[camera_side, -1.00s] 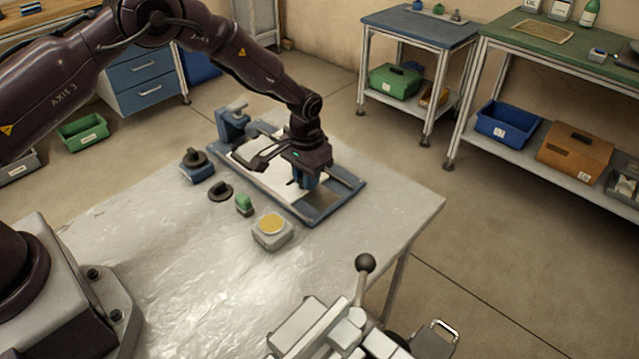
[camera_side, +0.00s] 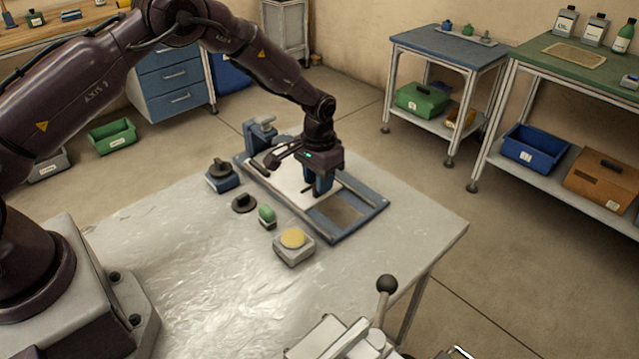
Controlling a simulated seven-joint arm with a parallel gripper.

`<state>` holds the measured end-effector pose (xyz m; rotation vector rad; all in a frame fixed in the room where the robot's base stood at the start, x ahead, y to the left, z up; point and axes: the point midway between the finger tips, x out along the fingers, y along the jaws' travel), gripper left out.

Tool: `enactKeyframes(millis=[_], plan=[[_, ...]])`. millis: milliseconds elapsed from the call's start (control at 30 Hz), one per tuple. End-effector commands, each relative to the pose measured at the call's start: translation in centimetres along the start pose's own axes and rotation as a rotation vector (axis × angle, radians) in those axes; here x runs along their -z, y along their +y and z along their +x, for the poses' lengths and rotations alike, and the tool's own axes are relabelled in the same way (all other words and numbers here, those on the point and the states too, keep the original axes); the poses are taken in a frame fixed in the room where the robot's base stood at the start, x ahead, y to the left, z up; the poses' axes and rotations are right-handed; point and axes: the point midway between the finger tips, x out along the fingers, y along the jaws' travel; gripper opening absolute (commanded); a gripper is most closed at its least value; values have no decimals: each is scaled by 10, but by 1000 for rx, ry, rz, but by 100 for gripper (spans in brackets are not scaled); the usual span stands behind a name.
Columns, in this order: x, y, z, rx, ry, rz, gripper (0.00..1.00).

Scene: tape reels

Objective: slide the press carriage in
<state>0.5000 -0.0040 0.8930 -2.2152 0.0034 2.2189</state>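The press (camera_side: 262,132) has a blue clamp-like head at the far left end of a blue rail frame (camera_side: 368,212) on the grey table. The pale flat carriage (camera_side: 290,182) lies in this frame, on the part nearer the head. The frame's right end is open and shows bare table. My gripper (camera_side: 320,190) points down over the carriage's right end, its bluish fingers close to a small dark bar there. The wrist hides part of the carriage. Whether the fingers are closed around the bar or only against it is too small to tell.
Left of the frame stand a blue block with a dark knob (camera_side: 222,175), a dark disc (camera_side: 244,203), a green button (camera_side: 267,214) and a yellow-topped box (camera_side: 293,243). A ball-ended lever (camera_side: 386,290) stands at the front. The table's left middle is clear.

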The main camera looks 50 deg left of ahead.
Motion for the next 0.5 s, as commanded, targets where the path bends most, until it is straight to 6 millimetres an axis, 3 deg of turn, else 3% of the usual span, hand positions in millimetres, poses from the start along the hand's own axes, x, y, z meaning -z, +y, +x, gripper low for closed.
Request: enactKeyframes(millis=[300,500], plan=[[1,0,-72,-1,7,0,28],[0,1,-104,-2,4,1,28]])
